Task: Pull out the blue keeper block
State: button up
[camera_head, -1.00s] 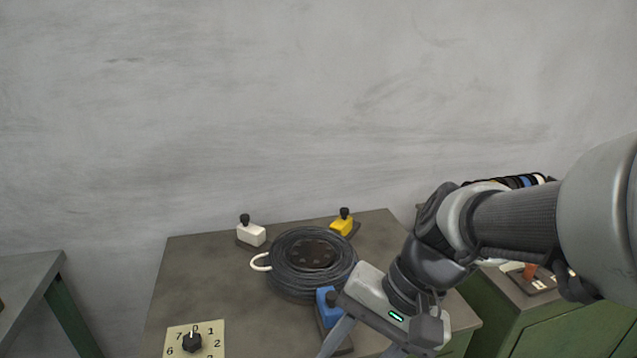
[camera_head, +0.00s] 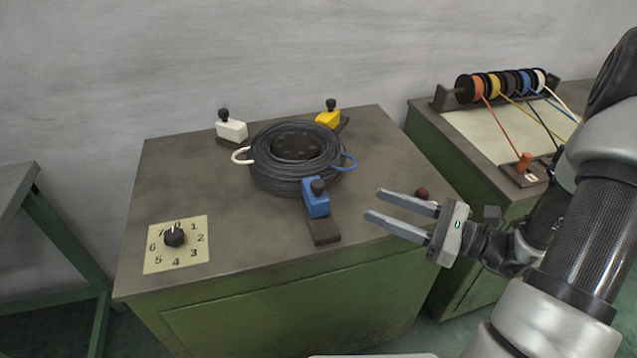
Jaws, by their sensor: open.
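The blue keeper block (camera_head: 316,204) has a black knob on top and sits on a dark radial slide (camera_head: 325,231) at the front of the black coil (camera_head: 262,176). Its inner end is against or very near the coil; I cannot tell if they touch. My gripper (camera_head: 373,204) is open and empty, to the right of the blue block. Its two grey fingers point left toward the block, apart from it, over the right part of the bench top (camera_head: 235,251).
A white block (camera_head: 232,131) and a yellow block (camera_head: 328,119) stand behind the coil. White (camera_head: 240,158) and blue (camera_head: 349,160) wire loops stick out. A numbered dial (camera_head: 174,238) is front left. A dark red ball (camera_head: 422,193) is behind my fingers. Wire spools (camera_head: 505,85) stand on the right bench.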

aim_at(324, 186)
jog(key=b+x, duration=0.1)
jog(key=x, duration=1.4)
jog(key=shift+a, duration=0.25)
jog(key=shift+c, duration=0.3)
grip_shut()
